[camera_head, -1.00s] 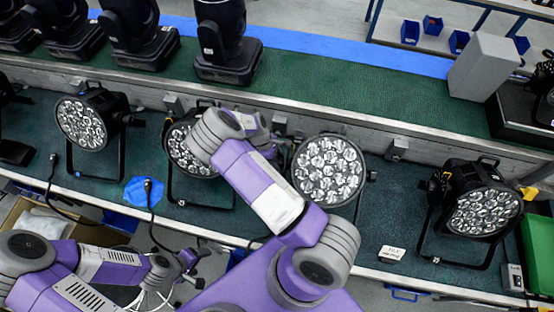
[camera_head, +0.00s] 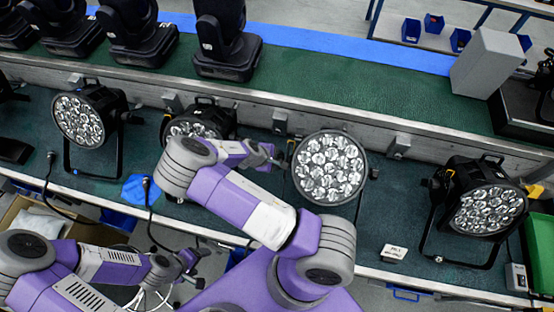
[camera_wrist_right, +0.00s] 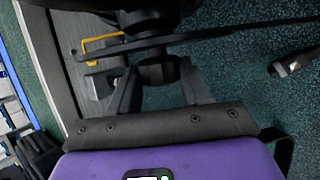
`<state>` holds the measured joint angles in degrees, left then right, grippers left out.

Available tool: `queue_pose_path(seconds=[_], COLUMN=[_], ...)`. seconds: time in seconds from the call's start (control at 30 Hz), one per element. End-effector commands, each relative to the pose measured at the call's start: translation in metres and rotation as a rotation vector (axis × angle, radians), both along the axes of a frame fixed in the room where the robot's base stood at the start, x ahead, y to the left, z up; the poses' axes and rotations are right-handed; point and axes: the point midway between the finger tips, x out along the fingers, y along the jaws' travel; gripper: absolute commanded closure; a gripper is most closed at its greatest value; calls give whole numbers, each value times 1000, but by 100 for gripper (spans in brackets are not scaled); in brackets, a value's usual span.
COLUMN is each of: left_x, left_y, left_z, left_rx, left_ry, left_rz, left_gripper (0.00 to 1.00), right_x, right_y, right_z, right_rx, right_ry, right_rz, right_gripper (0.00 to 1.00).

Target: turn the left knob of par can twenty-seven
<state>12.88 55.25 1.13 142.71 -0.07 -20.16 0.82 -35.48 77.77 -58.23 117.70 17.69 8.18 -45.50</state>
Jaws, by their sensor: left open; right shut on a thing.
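A black par can with a round face of clear lenses (camera_head: 329,168) stands on the dark green lower shelf near the middle of the head view. My right gripper (camera_head: 277,158) reaches its left side from the left. In the right wrist view, my right gripper (camera_wrist_right: 160,88) is shut on a dark knob (camera_wrist_right: 158,71) beside a black bracket bar. My left gripper (camera_head: 192,262) is open and empty at the lower left, in front of the shelf edge. I cannot read any number on the cans.
Other par cans stand at the left (camera_head: 78,120), behind my right arm (camera_head: 200,122) and at the right (camera_head: 487,210). A small white label card (camera_head: 393,252) lies on the shelf. Black moving-head lights (camera_head: 226,45) stand on the upper shelf. A cable hangs near the left.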

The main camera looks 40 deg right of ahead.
Motion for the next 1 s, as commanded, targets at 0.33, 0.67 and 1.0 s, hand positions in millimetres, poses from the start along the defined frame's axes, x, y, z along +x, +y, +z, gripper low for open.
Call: queue_pose_path(seconds=[0.33,0.67,1.0], left_x=[0,0,0], left_y=[0,0,0], left_z=[-47,-98,-128], left_rx=[0,0,0], left_ry=[0,0,0], left_rz=[0,0,0], left_gripper=[26,26,26], right_x=[-2,-3,-5], right_y=[4,5,6], right_z=[-9,-13,-12], right_rx=[-252,-448,-560], right_ry=[-224,-412,-518], right_rz=[11,7,2], right_gripper=[83,83,83])
